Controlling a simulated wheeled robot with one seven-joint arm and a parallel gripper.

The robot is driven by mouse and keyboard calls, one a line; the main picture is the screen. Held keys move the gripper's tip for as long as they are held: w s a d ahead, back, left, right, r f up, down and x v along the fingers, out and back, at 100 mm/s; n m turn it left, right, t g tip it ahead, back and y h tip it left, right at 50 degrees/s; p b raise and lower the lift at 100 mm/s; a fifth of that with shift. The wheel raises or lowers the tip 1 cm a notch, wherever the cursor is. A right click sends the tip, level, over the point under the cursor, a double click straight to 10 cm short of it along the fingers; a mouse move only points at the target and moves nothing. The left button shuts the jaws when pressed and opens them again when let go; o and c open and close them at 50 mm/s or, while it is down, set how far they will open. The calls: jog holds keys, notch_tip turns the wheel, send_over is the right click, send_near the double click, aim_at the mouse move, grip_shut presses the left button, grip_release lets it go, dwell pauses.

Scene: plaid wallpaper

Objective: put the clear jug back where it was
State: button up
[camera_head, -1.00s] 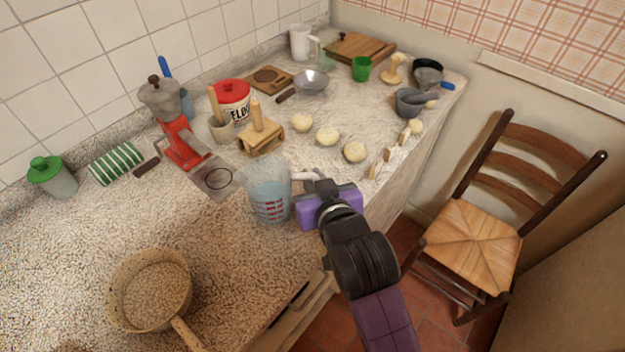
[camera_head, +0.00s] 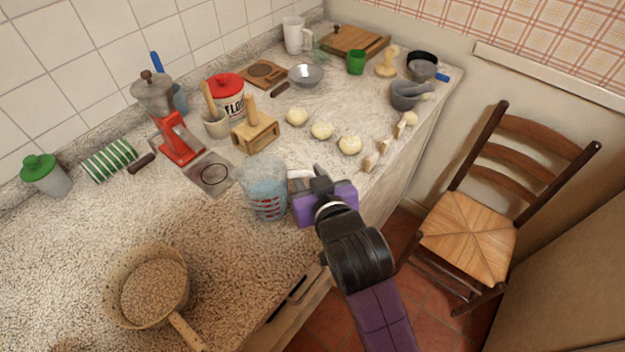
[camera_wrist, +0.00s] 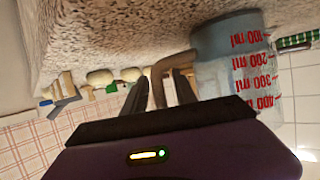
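The clear jug (camera_head: 265,190) has red measuring marks and bluish contents. It is upright at the counter's front, left of my gripper (camera_head: 306,182). In the wrist view, which is upside down, the jug (camera_wrist: 240,75) is at the right, with its base close to the counter. I cannot tell whether the base touches it. My gripper's two fingers (camera_wrist: 162,95) are close together on either side of the jug's pale handle, shut on it. The fingertips are partly hidden in the head view.
A red grinder (camera_head: 176,138) and a wooden press (camera_head: 255,133) stand behind the jug. Dough balls (camera_head: 322,130) lie to the right. Bare counter (camera_head: 130,215) lies left of the jug. A chair (camera_head: 470,235) stands beyond the counter edge.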

jog(key=v, duration=1.2)
jog(key=s+d+f+m+t+h, duration=0.1)
jog(key=s+d+f, duration=0.3)
jog(key=s+d, duration=0.15)
jog(key=s+d+f+m+h, duration=0.1)
jog(key=s+d+f, duration=0.3)
jog(key=s, duration=0.3)
jog(key=s+d+r+h, duration=0.1)
jog(key=s+d, duration=0.3)
jog(key=s, duration=0.4)
jog(key=s+d+r+m+t+h, duration=0.1)
jog(key=s+d, duration=0.3)
jog(key=s, duration=0.4)
jog(key=shift+r+m, duration=0.3)
jog(key=shift+r, duration=0.45)
jog(key=shift+d, duration=0.1)
